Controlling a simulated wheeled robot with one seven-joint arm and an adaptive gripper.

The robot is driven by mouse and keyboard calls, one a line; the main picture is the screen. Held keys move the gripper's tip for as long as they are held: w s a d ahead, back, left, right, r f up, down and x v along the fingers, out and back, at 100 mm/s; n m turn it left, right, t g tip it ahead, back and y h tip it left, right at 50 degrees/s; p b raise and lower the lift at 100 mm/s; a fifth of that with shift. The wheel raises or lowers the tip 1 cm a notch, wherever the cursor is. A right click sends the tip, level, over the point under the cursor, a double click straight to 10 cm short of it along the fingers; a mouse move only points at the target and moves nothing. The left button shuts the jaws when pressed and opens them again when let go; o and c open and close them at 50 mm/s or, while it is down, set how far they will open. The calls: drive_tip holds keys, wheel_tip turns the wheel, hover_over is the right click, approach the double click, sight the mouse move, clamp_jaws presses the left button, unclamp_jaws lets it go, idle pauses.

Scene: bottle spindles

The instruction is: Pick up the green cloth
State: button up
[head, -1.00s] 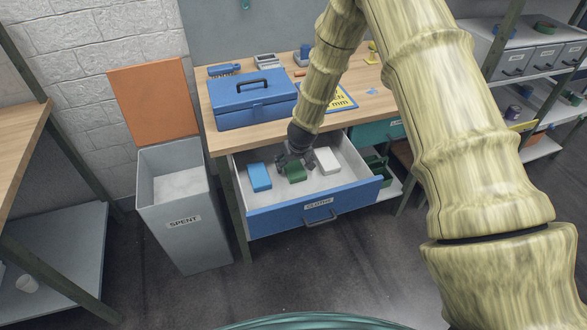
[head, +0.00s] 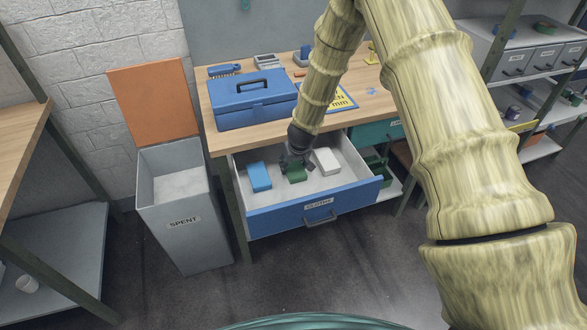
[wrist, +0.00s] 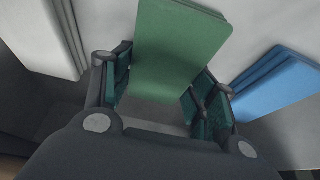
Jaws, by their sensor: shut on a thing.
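The green cloth (head: 297,175) is a folded block in the open drawer (head: 290,212), between a blue cloth (head: 259,177) on the left and a white cloth (head: 327,161) on the right. My gripper (head: 297,164) reaches down into the drawer over the green cloth. In the wrist view the green cloth (wrist: 180,50) lies between the two fingers of my gripper (wrist: 155,88), which are shut on its sides. The blue cloth (wrist: 275,85) shows at the right there and the white cloth (wrist: 45,38) at the left. I cannot tell whether the green cloth touches the drawer floor.
A blue toolbox (head: 252,104) stands on the workbench above the drawer. A grey bin (head: 190,220) marked SPENT, with its orange lid (head: 153,98) up, stands left of the drawer. Shelves with grey boxes (head: 512,62) are at the right. The floor in front is clear.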

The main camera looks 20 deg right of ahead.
sight(299, 181)
drive_tip(key=shift+r, duration=0.1)
drive_tip(key=shift+r+b, duration=0.3)
drive_tip(key=shift+r, duration=0.4)
drive_tip(key=s+b, duration=0.2)
drive_tip(key=s, duration=0.6)
drive_tip(key=shift+s+d, duration=0.15)
wheel_tip(299, 181, up, 14)
drive_tip(key=shift+b, duration=0.35)
